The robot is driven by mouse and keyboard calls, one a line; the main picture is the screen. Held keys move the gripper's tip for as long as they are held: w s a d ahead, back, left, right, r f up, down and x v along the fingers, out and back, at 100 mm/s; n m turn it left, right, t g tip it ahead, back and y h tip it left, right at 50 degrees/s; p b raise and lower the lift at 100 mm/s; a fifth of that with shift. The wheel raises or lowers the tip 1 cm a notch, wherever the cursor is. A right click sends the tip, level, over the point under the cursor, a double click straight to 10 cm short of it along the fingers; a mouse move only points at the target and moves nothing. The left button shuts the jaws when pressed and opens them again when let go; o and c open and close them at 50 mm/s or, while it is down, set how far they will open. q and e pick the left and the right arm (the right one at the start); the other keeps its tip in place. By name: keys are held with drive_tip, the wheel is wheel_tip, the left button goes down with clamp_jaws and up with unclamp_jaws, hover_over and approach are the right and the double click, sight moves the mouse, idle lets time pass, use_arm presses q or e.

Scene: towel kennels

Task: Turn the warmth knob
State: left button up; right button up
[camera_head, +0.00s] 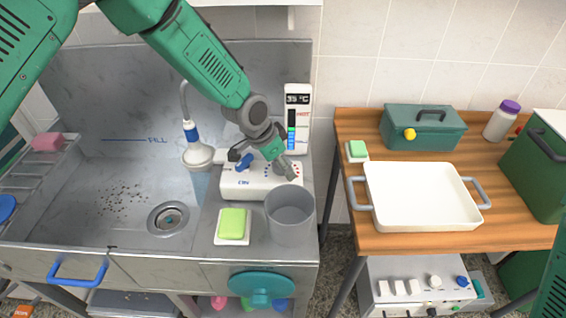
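A white control box (250,184) stands at the back of the sink counter. A blue lever or knob (243,163) shows at its left, and small red marks (297,171) show at its right end. My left gripper (284,172) reaches down from the upper left, its tip over the right part of the box. The dial there is mostly hidden behind it, so I cannot tell whether the gripper touches or grasps it. A display (297,99) above the box reads about 35 °C, over a coloured scale. My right gripper is out of view.
A grey cup (290,214) and a green sponge on a white dish (233,224) stand close in front of the box. A white tray (422,197) lies on the wooden table.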

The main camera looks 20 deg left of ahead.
use_arm(q)
drive_tip(key=shift+a+r, duration=0.1)
drive_tip(key=shift+r, duration=0.15)
drive_tip(key=v, duration=1.1)
drive_tip(key=shift+a+r, duration=0.15)
